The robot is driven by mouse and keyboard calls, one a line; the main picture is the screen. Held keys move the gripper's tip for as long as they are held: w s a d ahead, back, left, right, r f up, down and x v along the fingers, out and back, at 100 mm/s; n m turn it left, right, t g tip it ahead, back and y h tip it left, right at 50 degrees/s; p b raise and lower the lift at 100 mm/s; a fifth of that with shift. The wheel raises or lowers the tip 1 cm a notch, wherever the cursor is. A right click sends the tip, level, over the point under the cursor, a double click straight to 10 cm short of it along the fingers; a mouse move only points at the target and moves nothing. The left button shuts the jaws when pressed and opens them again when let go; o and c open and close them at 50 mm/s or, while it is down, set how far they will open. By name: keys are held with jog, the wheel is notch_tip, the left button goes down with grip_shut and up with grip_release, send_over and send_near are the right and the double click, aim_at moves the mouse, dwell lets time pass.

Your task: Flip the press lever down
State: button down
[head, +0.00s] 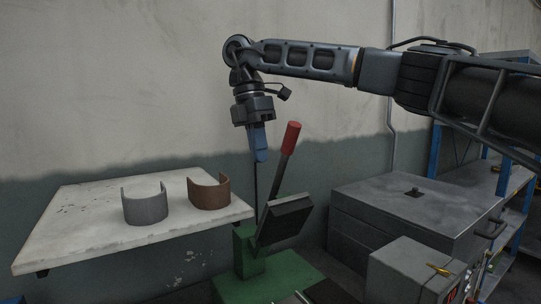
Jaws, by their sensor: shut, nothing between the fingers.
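The press lever (285,160) is a dark rod with a red grip (291,138) at its top. It stands up, tilted slightly to the right, from behind a dark plate on the green press (246,252). My gripper (262,160) points down, with blue fingers shut and empty. In the head view it is just left of the red grip, with a visible gap between them. The depth between gripper and lever is hard to judge. The lower end of the lever is hidden behind the dark tilted plate (284,221).
A pale table (85,220) at left bears a grey curved piece (146,204) and a brown one (209,192). A large grey box (400,212) and a smaller control box (415,272) stand at right. A blue shelf (511,200) is behind them. The wall is close behind.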

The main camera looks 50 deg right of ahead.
aim_at(275, 181)
jog(key=shift+s+a+f+p, duration=0.1)
jog(key=shift+s+f+p, duration=0.2)
jog(key=shift+s, duration=0.6)
jog(key=shift+s+a+f+p, duration=0.15)
jog(key=shift+s+f, duration=0.25)
jog(key=shift+s, duration=0.45)
jog(key=shift+d+f, duration=0.1)
jog(key=shift+s, duration=0.1)
